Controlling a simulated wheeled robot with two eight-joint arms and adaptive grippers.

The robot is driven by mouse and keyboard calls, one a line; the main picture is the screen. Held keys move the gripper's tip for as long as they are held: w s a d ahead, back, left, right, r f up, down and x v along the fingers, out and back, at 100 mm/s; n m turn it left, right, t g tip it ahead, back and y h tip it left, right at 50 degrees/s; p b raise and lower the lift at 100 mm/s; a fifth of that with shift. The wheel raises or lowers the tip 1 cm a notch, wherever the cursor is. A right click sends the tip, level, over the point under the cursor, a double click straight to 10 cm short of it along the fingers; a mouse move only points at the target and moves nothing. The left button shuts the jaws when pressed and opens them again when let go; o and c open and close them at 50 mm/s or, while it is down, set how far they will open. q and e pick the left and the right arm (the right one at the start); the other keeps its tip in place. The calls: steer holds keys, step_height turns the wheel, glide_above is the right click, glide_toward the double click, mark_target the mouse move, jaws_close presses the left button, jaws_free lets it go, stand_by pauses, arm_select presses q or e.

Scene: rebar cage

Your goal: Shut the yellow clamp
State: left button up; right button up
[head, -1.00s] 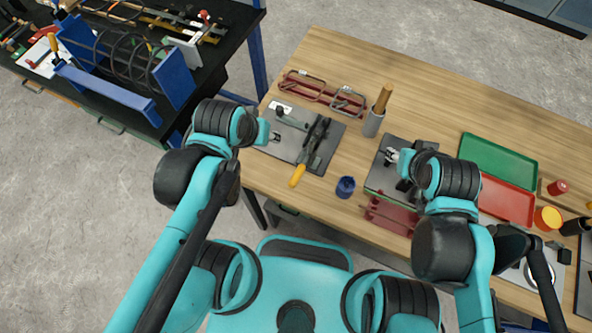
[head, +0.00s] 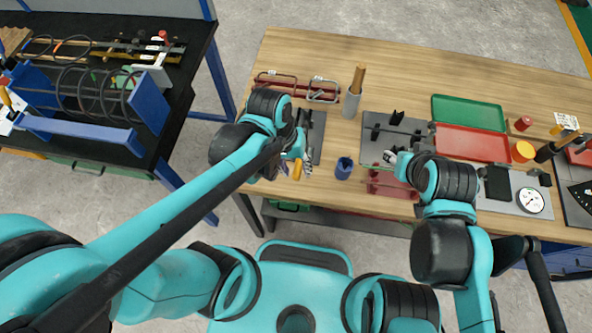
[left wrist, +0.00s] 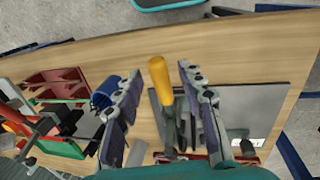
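The yellow clamp's handle (head: 297,170) shows at the front edge of a grey plate (head: 316,128) on the wooden table. My left arm hides most of the clamp in the head view. In the left wrist view the yellow handle (left wrist: 160,80) points between the spread fingers of my left gripper (left wrist: 160,73), with a visible gap on each side. The left gripper (head: 296,163) is open and holds nothing. My right gripper (head: 389,155) is at the front of another grey plate; its fingers are too small to judge.
A blue cup (head: 343,168) stands just right of the yellow handle. A grey holder (head: 351,105) with a wooden handle stands behind. A red rack (head: 390,183) is at the table's front edge. Green (head: 468,112) and red (head: 471,144) trays lie further right.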

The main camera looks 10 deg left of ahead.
arm_select(q)
steer(key=shift+d+f, duration=0.1)
steer(key=shift+f, duration=0.35)
jaws_close()
steer(key=shift+r, duration=0.1)
steer(key=w+r+g, duration=0.1)
steer(key=g, duration=0.1)
steer(key=w+r+g, duration=0.1)
steer(key=g, duration=0.1)
steer(key=w+r+g+b, duration=0.1)
steer(key=r, duration=0.1)
steer(key=shift+n+g, duration=0.3)
steer(key=shift+g, duration=0.1)
